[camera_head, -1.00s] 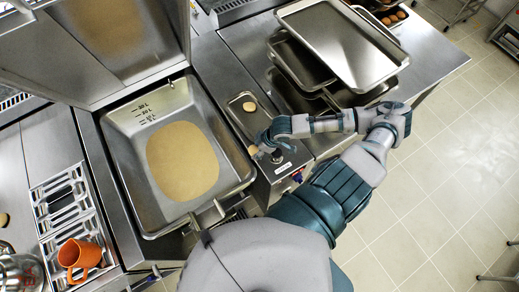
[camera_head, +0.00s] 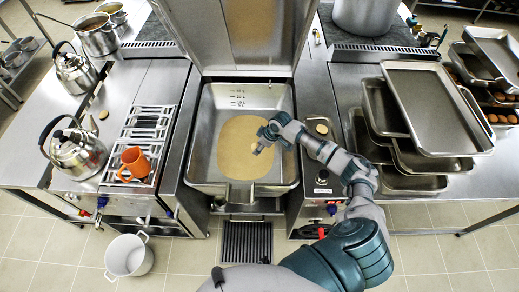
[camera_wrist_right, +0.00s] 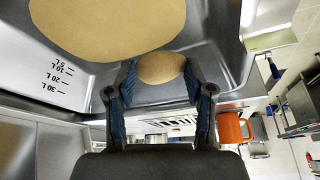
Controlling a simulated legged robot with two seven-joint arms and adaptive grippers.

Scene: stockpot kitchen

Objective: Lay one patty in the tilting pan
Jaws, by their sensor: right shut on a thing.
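The tilting pan (camera_head: 205,158) is a deep steel basin with litre marks on its back wall and a tan, rounded patch (camera_head: 236,160) on its floor. My right gripper (camera_head: 260,146) is over the right part of this patch, inside the pan's outline. In the right wrist view, its fingers (camera_wrist_right: 160,92) are shut on a round tan patty (camera_wrist_right: 160,68), with pan wall and floor behind it. How high the patty is above the floor I cannot tell. Another patty (camera_head: 322,129) lies on the counter right of the pan. My left gripper is not in view.
An orange mug (camera_head: 134,164) stands on the rack left of the pan, with kettles (camera_head: 78,150) beyond. Steel trays (camera_head: 432,110) are stacked on the right counter. The pan's raised lid (camera_head: 250,40) stands behind it. A white pot (camera_head: 128,256) is on the floor.

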